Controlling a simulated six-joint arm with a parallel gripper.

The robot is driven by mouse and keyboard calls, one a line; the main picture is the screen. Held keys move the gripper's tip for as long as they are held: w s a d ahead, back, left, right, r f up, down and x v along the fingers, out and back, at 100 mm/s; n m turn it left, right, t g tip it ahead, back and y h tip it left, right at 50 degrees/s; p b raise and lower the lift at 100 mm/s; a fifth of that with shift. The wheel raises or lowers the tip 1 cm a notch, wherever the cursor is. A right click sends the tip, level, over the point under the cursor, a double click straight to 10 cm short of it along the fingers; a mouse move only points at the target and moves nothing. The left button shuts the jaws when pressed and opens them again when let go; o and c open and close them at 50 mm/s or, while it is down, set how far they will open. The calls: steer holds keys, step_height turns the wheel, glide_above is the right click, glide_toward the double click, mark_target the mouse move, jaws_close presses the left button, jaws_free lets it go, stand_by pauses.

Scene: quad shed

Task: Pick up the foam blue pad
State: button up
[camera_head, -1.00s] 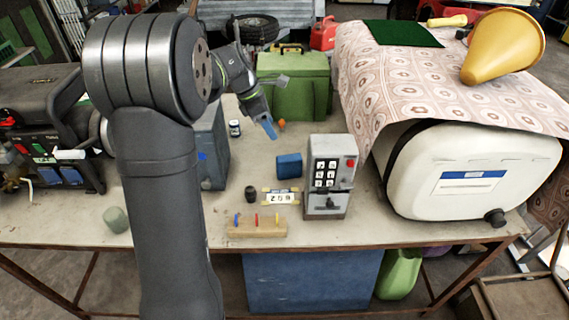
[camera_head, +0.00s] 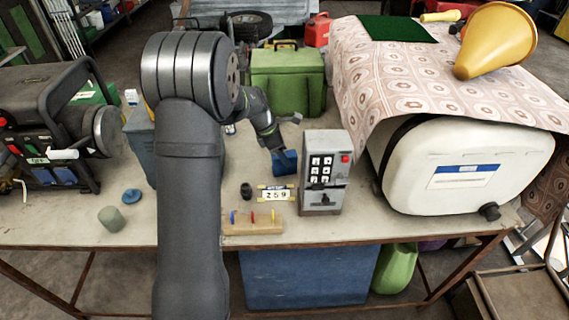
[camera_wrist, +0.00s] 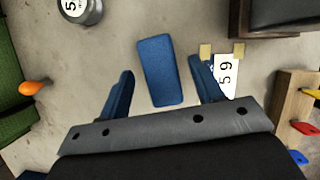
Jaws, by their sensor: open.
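The foam blue pad (camera_wrist: 160,72) lies between my gripper's two blue fingers in the wrist view, with a visible gap on each side. My gripper (camera_wrist: 163,88) is open and holds nothing. In the head view my gripper (camera_head: 279,152) is angled down at the pad (camera_head: 286,165), left of the grey keypad box. There the fingers and pad are a similar blue and overlap, so their height gap cannot be told.
A number plate (camera_head: 276,194) and a grey keypad box (camera_head: 325,172) stand close by the pad. A wooden block with coloured pegs (camera_head: 252,226) is in front. An orange object (camera_wrist: 31,88) lies to the left in the wrist view. A green case (camera_head: 288,80) stands behind.

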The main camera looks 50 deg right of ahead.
steer(key=x, duration=0.3)
steer(key=shift+d+f, duration=0.1)
steer(key=shift+f, duration=0.15)
steer(key=c, duration=1)
steer(key=shift+c, duration=0.2)
